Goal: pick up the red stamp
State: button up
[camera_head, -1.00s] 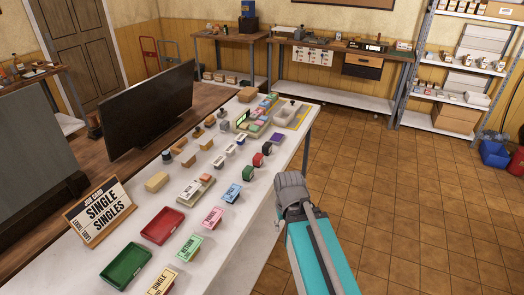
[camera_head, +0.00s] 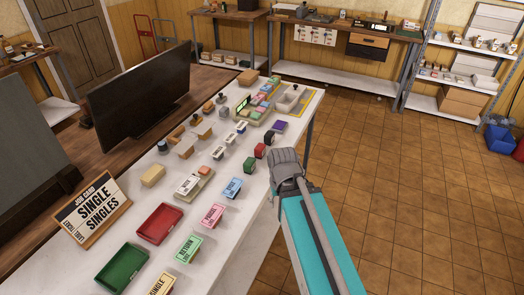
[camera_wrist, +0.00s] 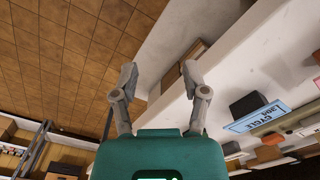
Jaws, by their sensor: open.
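The red stamp (camera_head: 260,151) is a small dark red block on the white table (camera_head: 95,246), near its right edge. It sits between a green stamp (camera_head: 249,165) and a black one (camera_head: 270,138). My gripper (camera_head: 285,165) is just right of the table edge in the head view, to the right of the stamp and apart from it; its fingers are hidden there. In the wrist view my gripper (camera_wrist: 158,74) is open with nothing held. A dark block (camera_wrist: 249,104) shows to the right of the fingers; I cannot tell whether it is the red stamp.
A purple block (camera_head: 279,126) stands farther back. A light blue ticket plate (camera_head: 232,188) lies nearer, and it seems to show in the wrist view (camera_wrist: 257,117). Red (camera_head: 159,223) and green trays (camera_head: 123,267) lie at the front left.

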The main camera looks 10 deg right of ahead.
aim_at(260, 146)
jog(key=o, duration=0.4)
jog(key=shift+w+r, duration=0.2)
jog(key=shift+w, duration=0.25)
jog(key=shift+o, duration=0.4)
jog(key=w+r+n+p, duration=0.3)
jog(key=w+r+p, duration=0.1)
jog(key=w, duration=0.5)
jog(key=w+r+n+p, duration=0.4)
jog(key=w, duration=0.5)
jog(key=w+r+n+p, duration=0.3)
jog(key=w+p, duration=0.1)
jog(key=w, duration=0.6)
jog(key=shift+a+r+n, duration=0.4)
jog(key=shift+f, duration=0.15)
notch_tip(260, 146, down, 8)
jog(key=b, duration=0.8)
jog(key=shift+f, duration=0.2)
jog(key=shift+b, duration=0.3)
jog(key=shift+f+b, duration=2.55)
jog(key=shift+f, duration=0.05)
